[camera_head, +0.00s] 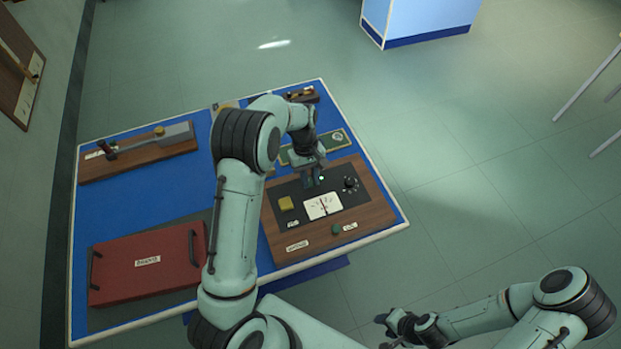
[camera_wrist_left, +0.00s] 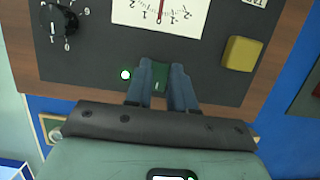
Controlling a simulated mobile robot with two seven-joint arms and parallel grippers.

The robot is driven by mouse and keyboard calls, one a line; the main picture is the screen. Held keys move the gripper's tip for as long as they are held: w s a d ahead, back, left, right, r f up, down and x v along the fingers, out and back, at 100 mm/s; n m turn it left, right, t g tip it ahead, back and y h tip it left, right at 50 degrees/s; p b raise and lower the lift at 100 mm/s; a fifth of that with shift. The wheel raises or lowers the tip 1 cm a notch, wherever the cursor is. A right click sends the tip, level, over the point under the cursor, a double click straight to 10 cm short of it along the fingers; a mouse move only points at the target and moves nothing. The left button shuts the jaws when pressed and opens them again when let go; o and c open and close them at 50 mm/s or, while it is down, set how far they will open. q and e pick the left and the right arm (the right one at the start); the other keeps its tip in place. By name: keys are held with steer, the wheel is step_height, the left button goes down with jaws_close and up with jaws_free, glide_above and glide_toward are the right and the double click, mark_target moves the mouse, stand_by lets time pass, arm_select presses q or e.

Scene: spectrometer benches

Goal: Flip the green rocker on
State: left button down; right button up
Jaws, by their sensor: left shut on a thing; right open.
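The green rocker (camera_wrist_left: 160,75) sits on the dark panel of a wooden instrument (camera_head: 372,213), between the fingertips of my left gripper (camera_head: 313,179). The left fingers are shut on the rocker from both sides and hide part of it. In the head view the fingers cover the rocker. A small round lamp (camera_wrist_left: 125,74) beside the fingers glows bright with a green rim; it shows as a light dot in the head view. I cannot tell the rocker's tilt. My right gripper (camera_head: 384,331) is open and empty, low in the picture, away from the bench.
The panel also holds a white dial meter (camera_head: 323,205), a yellow block button (camera_head: 286,203) and a black knob (camera_head: 350,184). A green round button (camera_head: 336,229) is on the wood. A red lidded box (camera_head: 140,271) and a lever board (camera_head: 135,157) stand to the left on the blue bench.

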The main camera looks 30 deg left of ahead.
arm_select(q)
steer(key=c, duration=1)
jaws_free()
steer(key=shift+o, duration=0.2)
steer(key=v, duration=1.3)
steer(key=shift+w+a+r, duration=0.2)
